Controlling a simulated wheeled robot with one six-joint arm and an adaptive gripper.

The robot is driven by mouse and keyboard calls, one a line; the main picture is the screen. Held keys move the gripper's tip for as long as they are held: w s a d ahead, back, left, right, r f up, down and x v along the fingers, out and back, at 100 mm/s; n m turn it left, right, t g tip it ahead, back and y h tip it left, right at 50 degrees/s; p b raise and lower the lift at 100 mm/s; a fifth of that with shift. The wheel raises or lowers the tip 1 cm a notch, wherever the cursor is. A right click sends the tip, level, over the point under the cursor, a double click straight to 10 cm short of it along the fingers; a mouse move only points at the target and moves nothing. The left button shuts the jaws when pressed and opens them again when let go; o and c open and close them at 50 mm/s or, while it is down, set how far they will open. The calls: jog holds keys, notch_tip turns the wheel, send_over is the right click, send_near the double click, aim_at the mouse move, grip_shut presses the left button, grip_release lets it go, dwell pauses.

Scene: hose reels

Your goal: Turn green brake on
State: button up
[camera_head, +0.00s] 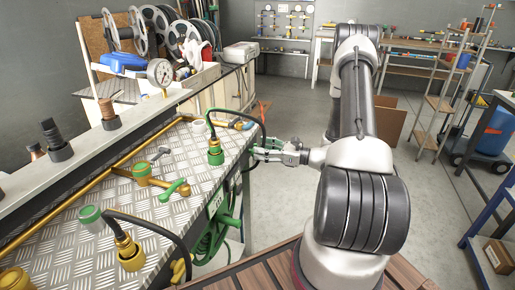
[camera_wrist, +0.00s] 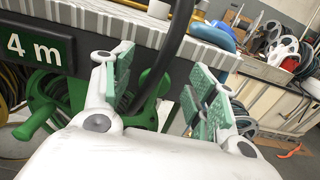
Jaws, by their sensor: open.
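A green hose reel (camera_head: 215,235) hangs under the edge of the metal bench; it also shows in the wrist view (camera_wrist: 88,90), behind my fingers, with a green crank handle at its left. I cannot tell which of its parts is the brake. A green lever (camera_head: 173,190) lies on the bench top. My gripper (camera_head: 265,150) is beside the bench's right edge, its fingers pointing toward it. In the wrist view my gripper (camera_wrist: 160,75) is open, and a black hose (camera_wrist: 168,50) passes through the gap between the fingers as seen; contact cannot be told.
The checker-plate bench (camera_head: 165,215) carries brass pipes, a brass fitting with a black hose, and green-topped connectors. A sign reading "4 m" (camera_wrist: 36,46) is on its edge. A pressure gauge (camera_head: 160,72) stands behind.

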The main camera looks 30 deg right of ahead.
jog(key=shift+x, duration=1.2)
jog(key=shift+c, duration=0.5)
jog(key=c, duration=0.9)
